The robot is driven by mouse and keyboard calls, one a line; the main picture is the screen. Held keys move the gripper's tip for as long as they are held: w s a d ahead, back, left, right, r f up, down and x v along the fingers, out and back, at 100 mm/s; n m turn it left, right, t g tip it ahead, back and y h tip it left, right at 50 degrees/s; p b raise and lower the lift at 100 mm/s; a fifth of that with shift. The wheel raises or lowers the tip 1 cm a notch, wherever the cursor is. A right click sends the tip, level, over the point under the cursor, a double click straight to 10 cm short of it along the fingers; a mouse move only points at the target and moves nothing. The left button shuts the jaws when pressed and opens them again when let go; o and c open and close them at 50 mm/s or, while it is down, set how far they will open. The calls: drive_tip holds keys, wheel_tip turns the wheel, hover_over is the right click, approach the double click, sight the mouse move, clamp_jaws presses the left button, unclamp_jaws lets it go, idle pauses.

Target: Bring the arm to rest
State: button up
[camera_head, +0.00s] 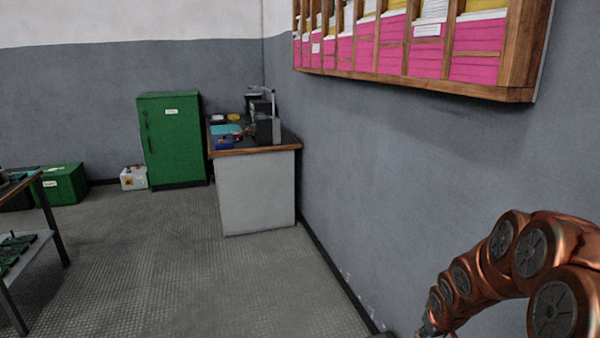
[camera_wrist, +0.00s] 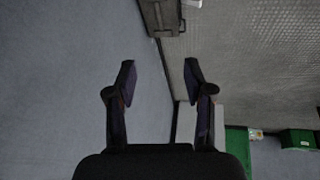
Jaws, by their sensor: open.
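My gripper (camera_wrist: 158,78) is open and empty in the wrist view, its two dark fingers apart with bare wall and floor behind them. In the head view my copper arm (camera_head: 500,265) comes in at the lower right, curving down beside the grey wall. The gripper itself is not clearly visible in the head view.
A white workbench (camera_head: 257,195) with equipment stands in the corner, beside a green cabinet (camera_head: 172,140). A wooden rack (camera_head: 420,88) hangs on the right wall (camera_head: 390,170). A green box (camera_head: 62,186) and a table (camera_head: 50,215) are at left. The middle floor (camera_head: 190,275) is clear.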

drive_tip(key=s+a+r+g+p, duration=0.2)
drive_tip(key=s+a+r+p, duration=0.2)
drive_tip(key=s+r, duration=0.5)
drive_tip(key=s+a+r+m+g+p, duration=0.1)
drive_tip(key=s+a+r+g+p, duration=0.1)
drive_tip(key=s+a+r+p, duration=0.3)
drive_tip(key=s+a+r+m+g+y+p, duration=0.1)
drive_tip(key=s+a+r+p, duration=0.4)
drive_tip(key=s+r, duration=0.9)
drive_tip(key=s+g, duration=0.1)
drive_tip(key=s, duration=0.6)
drive_tip(key=shift+a+p, duration=0.15)
drive_tip(key=shift+p, duration=0.15)
drive_tip(key=shift+s, duration=0.1)
